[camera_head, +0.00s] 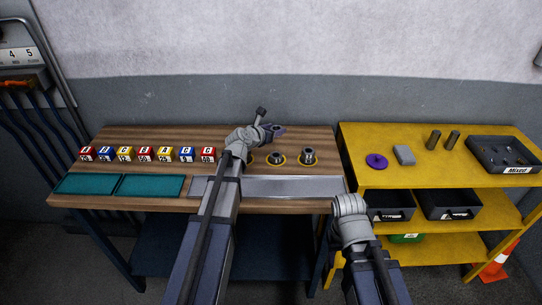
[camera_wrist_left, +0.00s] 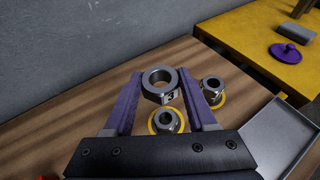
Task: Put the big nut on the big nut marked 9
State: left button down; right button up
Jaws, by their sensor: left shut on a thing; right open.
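My left gripper (camera_head: 274,130) is above the back of the wooden bench. In the left wrist view its purple fingers (camera_wrist_left: 161,98) are shut on a big grey nut (camera_wrist_left: 159,78) with a dark number mark on its side, which I cannot read surely. The nut is held above the bench, hole up. Below it stand two grey flanged nuts in yellow rings, the nearer one (camera_wrist_left: 166,121) and the right one (camera_wrist_left: 212,86). In the head view they are the left nut (camera_head: 276,157) and right nut (camera_head: 308,155). No 9 is readable on them. My right gripper's fingers are hidden behind its wrist.
Numbered coloured blocks (camera_head: 146,154) line the bench's left half, behind teal trays (camera_head: 150,186). A long grey tray (camera_head: 290,187) lies along the front edge. The yellow shelf (camera_head: 440,173) at right holds a purple knobbed disc (camera_head: 376,161), a grey block (camera_head: 404,155), cylinders and a bin (camera_head: 480,158).

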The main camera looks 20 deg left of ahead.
aim_at(274, 157)
pick_arm(q)
jog(key=shift+f+b, duration=4.95)
jog(key=shift+b, duration=0.05)
jog(key=shift+f, duration=0.1)
jog(key=shift+f, duration=0.15)
jog(key=shift+c, duration=1)
grip_release()
jog(key=shift+r, duration=0.3)
jog(key=p+v, duration=0.4)
jog(key=v, duration=0.6)
jog(key=shift+s+r, duration=0.1)
jog(key=shift+s, duration=0.2)
jog(key=shift+s+a+r+p, duration=0.1)
jog(key=shift+s+a+p, duration=0.05)
jog(key=shift+s, duration=0.2)
jog(key=shift+s+a+r+p, duration=0.1)
jog(key=shift+s+p, duration=0.05)
jog(key=shift+s, duration=0.2)
jog(key=shift+f, duration=0.1)
